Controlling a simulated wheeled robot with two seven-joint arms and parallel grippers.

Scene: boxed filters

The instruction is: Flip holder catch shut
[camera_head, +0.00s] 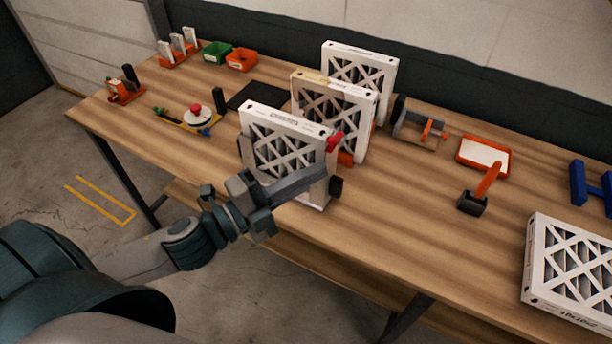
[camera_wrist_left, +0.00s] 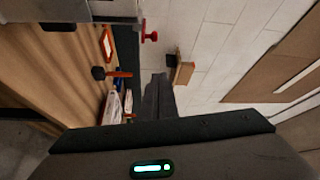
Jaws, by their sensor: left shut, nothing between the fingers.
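A white boxed filter with a lattice face (camera_head: 285,145) stands upright at the table's front edge, in the holder. The red catch (camera_head: 334,141) is at the filter's upper right corner; a red knob, likely the same catch, shows in the left wrist view (camera_wrist_left: 150,36). A dark knob (camera_head: 336,186) sits lower on the holder's right side. My left gripper (camera_head: 322,174) is shut and empty, in front of the filter's right part and below the red catch. Its fingers (camera_wrist_left: 158,90) appear apart from the red knob in the wrist view. My right gripper is out of view.
Two more upright filters (camera_head: 335,105) (camera_head: 360,72) stand behind. An orange-handled tool (camera_head: 487,180) and an orange-framed tray (camera_head: 484,155) lie to the right, with another filter (camera_head: 570,265) at the right edge. Bare tabletop (camera_head: 420,225) lies between.

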